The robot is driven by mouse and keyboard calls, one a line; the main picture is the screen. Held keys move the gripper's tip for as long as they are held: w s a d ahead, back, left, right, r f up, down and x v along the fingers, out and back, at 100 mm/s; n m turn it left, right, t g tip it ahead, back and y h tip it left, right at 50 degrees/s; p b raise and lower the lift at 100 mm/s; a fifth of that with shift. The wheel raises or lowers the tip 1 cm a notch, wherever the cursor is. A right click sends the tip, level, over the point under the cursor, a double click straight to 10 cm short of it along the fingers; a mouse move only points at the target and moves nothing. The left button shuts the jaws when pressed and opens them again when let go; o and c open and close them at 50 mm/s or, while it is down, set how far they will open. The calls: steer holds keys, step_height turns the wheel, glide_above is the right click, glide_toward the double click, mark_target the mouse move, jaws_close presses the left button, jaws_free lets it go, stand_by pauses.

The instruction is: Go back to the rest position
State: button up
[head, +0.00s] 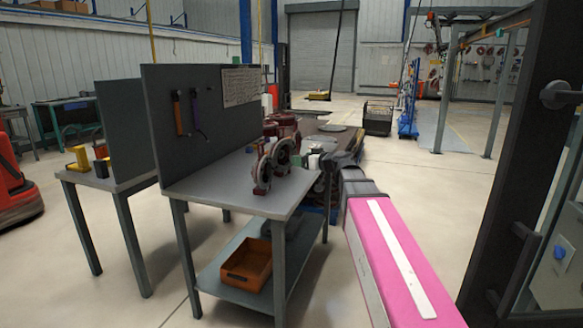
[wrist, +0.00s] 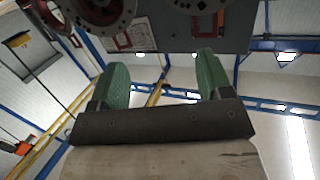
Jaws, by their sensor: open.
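My gripper shows in the wrist view (wrist: 163,72), with two green fingers spread wide and nothing between them. Dark red and grey round metal parts (wrist: 100,12) are at the top edge of that view, beyond the fingers. In the head view my pink arm reaches forward from the lower right toward the right side of a grey workbench (head: 225,190). The far end of the arm is dark and hard to make out against the clutter there. Dark red pump-like housings (head: 262,172) with round flanges stand on the bench's right part.
An orange bin (head: 246,264) sits on the bench's lower shelf. A grey panel (head: 205,110) with hanging tools rises behind the bench top. A second table (head: 100,180) stands to the left. A dark post (head: 508,170) stands close on the right. Open floor (head: 430,200) lies between.

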steer(key=s+d+f+m+g+h, duration=0.25)
steer(key=s+f, duration=0.25)
steer(key=f, duration=0.6)
steer(key=s+d+f+m+g+h, duration=0.1)
steer(key=s+f+g+h, duration=0.25)
steer(key=f, duration=0.75)
steer(key=s+d+f+m+g+h, duration=0.2)
steer(key=s+d+f+h, duration=0.1)
steer(key=s+d+f, duration=0.2)
steer(key=s+d+f+m+g+h, duration=0.2)
steer(key=s+d+f, duration=0.3)
steer(key=s+f, duration=0.5)
steer(key=shift+s+d+f+m+g+h, duration=0.2)
steer(key=shift+f+m+g+h, duration=0.1)
steer(key=shift+f+m+h, duration=0.4)
